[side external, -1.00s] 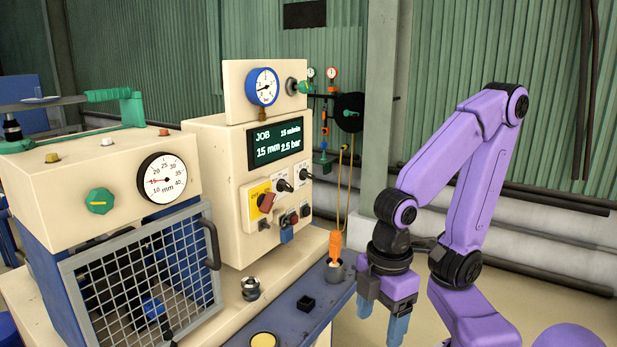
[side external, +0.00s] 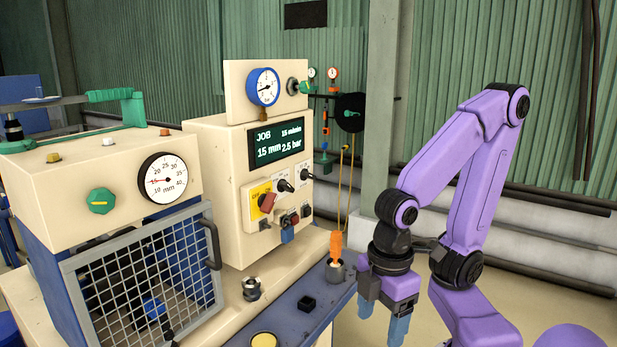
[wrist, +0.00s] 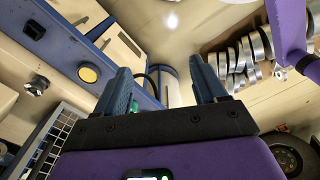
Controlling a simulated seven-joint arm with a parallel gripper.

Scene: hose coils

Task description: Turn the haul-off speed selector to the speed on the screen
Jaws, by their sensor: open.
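The screen (side external: 276,143) on the cream cabinet reads JOB, 15 mm, 15 m/min and 2.5 bar in the side view. Below it are two black selector knobs on pale plates, a left one (side external: 284,186) and a right one (side external: 305,174). Their labels are too small to read, so I cannot tell which sets the haul-off speed. My gripper (side external: 382,316) points down, right of the bench and well apart from the knobs. Its blue fingers are open and empty, as the wrist view (wrist: 160,68) also shows. The wrist view does not show the screen or selectors.
A red switch on a yellow plate (side external: 255,209) sits left of the selectors. A mesh guard (side external: 145,275) fronts the left machine. An orange-handled tool (side external: 336,245) stands at the bench's right edge. Metal coils (wrist: 240,60) lie right in the wrist view.

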